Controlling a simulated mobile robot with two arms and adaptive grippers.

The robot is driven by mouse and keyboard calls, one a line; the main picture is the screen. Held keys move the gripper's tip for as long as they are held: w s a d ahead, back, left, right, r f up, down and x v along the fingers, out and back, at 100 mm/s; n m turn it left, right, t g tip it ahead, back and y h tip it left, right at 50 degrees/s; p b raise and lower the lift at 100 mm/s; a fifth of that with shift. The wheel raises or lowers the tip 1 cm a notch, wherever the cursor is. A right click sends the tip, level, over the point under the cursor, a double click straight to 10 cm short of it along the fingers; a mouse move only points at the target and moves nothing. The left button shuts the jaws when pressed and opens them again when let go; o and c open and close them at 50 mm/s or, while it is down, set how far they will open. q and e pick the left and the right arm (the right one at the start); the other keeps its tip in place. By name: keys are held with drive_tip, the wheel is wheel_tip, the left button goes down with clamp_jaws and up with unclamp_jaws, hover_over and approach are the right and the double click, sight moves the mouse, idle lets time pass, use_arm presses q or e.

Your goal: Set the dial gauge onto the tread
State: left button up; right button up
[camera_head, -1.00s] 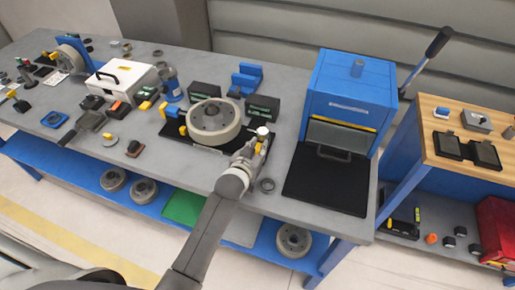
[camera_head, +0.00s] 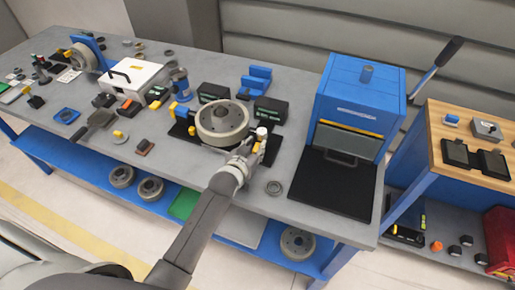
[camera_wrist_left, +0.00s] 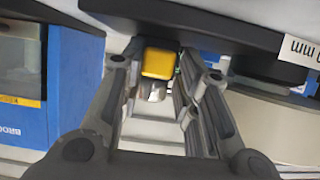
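The grey wheel (camera_head: 222,118) with its pale tread lies flat on a black base plate (camera_head: 270,151) on the workbench. My left gripper (camera_head: 255,146) is at the near right side of the wheel. It is shut on what appears to be the dial gauge (camera_head: 262,131), a small piece with a pale round top and yellow below. In the left wrist view, a yellow block with a silver cylinder (camera_wrist_left: 152,91) sits between the fingers (camera_wrist_left: 158,80); finger contact is partly hidden. I cannot tell whether the gauge touches the tread. My right gripper is out of view.
Black display boxes (camera_head: 270,110) and a blue block (camera_head: 255,82) stand behind the wheel. A blue press-like machine (camera_head: 358,95) with a black front plate (camera_head: 330,185) is at right.

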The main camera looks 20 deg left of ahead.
use_arm(q)
drive_tip(key=shift+o, duration=0.9)
drive_tip(key=shift+a, duration=0.15)
drive_tip(key=shift+s, duration=0.1)
drive_tip(key=shift+s+d, duration=0.2)
drive_tip(key=v, duration=1.1)
drive_tip(key=shift+s+a+r, duration=0.2)
drive_tip(key=shift+r, duration=0.05)
